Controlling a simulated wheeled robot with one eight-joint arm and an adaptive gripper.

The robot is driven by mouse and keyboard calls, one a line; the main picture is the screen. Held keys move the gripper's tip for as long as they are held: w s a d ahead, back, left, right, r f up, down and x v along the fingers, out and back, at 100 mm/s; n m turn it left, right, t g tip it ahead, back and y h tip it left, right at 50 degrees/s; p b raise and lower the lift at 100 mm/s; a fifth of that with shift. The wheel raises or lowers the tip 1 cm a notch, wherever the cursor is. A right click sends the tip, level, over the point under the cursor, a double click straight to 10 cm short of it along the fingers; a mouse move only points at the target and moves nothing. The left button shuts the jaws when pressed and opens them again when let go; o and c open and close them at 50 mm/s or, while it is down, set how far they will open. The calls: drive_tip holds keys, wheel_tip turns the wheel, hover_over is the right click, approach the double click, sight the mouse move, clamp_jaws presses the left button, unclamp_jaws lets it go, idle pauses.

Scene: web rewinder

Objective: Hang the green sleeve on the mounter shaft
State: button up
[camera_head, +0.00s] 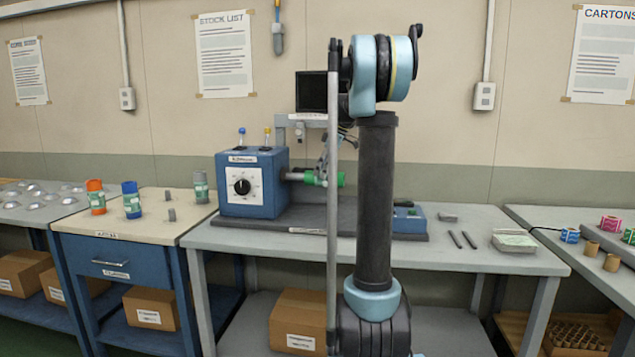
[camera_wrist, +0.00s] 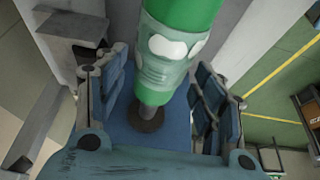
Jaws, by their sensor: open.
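The green sleeve (camera_head: 340,180) lies level at the right side of the blue machine (camera_head: 240,200), in line with its mounter shaft (camera_head: 293,176). In the wrist view the sleeve (camera_wrist: 165,68) has pale patches, and a short grey length of shaft (camera_wrist: 149,109) shows between its end and a dark round collar. The sleeve appears to be around the shaft. My gripper (camera_wrist: 158,95) is open, one finger on each side of the sleeve, with visible gaps. In the head view my gripper (camera_head: 328,165) is partly hidden behind my arm, and so is the sleeve's middle.
Orange (camera_head: 96,197) and blue (camera_head: 131,200) rolls and a grey-green one (camera_head: 200,187) stand on the left bench with small grey pieces. Dark rods (camera_head: 462,240) and a pale tray (camera_head: 514,241) lie right of the machine. The front of the middle bench (camera_head: 270,246) is clear.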

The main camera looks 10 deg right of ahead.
sight(299, 177)
drive_tip(key=shift+x, duration=2.1)
drive_tip(key=shift+c, duration=0.3)
drive_tip(key=c, duration=1.1)
drive_tip(key=shift+w+a, duration=0.4)
drive_tip(key=shift+a, duration=0.9)
drive_tip(key=shift+w+a, duration=0.35)
drive_tip(key=shift+a, duration=0.9)
drive_tip(key=shift+w+a, duration=0.4)
drive_tip(key=shift+a, duration=0.9)
drive_tip(key=o, duration=1.4)
drive_tip(key=shift+o, duration=0.2)
drive_tip(key=shift+r, duration=0.15)
